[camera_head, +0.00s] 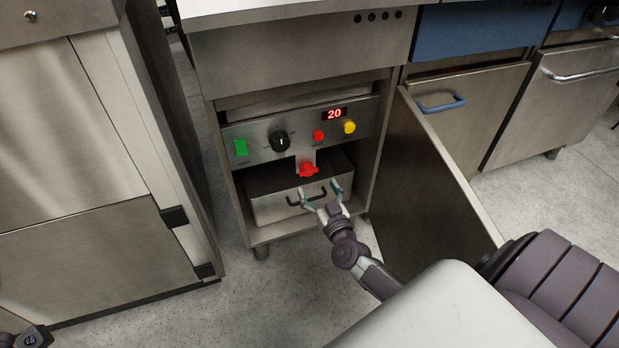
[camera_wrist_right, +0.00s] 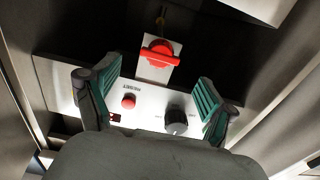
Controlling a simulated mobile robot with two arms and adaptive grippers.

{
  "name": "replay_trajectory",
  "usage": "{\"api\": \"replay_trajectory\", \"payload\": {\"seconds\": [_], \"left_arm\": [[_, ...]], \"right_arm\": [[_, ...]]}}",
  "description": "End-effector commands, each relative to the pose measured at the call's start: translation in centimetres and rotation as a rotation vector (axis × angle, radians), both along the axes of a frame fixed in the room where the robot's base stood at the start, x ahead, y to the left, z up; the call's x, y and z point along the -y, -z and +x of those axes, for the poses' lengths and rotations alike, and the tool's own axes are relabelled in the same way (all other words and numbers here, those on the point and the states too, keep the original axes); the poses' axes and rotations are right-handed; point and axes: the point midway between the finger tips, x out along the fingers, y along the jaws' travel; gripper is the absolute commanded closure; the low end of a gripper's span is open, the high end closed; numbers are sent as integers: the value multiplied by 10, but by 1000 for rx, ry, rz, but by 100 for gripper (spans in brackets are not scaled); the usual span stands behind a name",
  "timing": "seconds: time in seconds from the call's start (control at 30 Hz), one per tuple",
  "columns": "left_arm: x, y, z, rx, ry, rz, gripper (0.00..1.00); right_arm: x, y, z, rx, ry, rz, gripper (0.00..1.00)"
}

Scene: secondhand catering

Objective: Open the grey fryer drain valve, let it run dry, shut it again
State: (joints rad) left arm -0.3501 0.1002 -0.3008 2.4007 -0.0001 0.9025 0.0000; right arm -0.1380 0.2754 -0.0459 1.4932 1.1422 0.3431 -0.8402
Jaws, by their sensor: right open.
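The steel-grey fryer (camera_head: 300,52) stands in the middle of the head view with its lower cabinet open. Its red drain valve handle (camera_head: 308,169) sits on a pale plate below the control panel, above a steel drain pan (camera_head: 290,207) with a black handle. My right gripper (camera_head: 320,190) is open in front of the pan and below the valve, its teal fingers apart. In the right wrist view the valve handle (camera_wrist_right: 160,53) lies beyond the gap between the open fingers (camera_wrist_right: 158,80), not touched. No liquid flow shows.
The control panel (camera_head: 265,127) carries a green switch, a black knob, a red button, a yellow knob and a display reading 20. The open cabinet door (camera_head: 430,190) stands close to the right of my arm. A steel cabinet (camera_head: 90,190) stands at left.

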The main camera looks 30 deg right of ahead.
Motion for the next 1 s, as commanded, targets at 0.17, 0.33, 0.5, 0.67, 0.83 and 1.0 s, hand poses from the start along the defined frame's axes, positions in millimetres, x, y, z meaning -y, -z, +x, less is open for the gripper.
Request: {"api": "replay_trajectory", "payload": {"seconds": [0.17, 0.33, 0.5, 0.67, 0.83, 1.0], "left_arm": [[0, 16, 0, -2, 0, 1, 59], [1, 16, 3, 16, -1, 3, 59], [2, 14, 4, 24, 0, 7, 59], [1, 13, 4, 25, 0, 7, 59], [1, 12, 4, 26, 0, 6, 59], [1, 12, 4, 27, -1, 5, 59]], "right_arm": [[9, 2, 36, 3, 1, -1, 16], [14, 2, 56, 0, 0, 1, 16], [15, 1, 64, -1, 0, -1, 16], [16, 0, 64, -1, 0, 0, 16], [15, 1, 64, -1, 0, 0, 29], [15, 1, 64, -1, 0, 0, 57]]}}
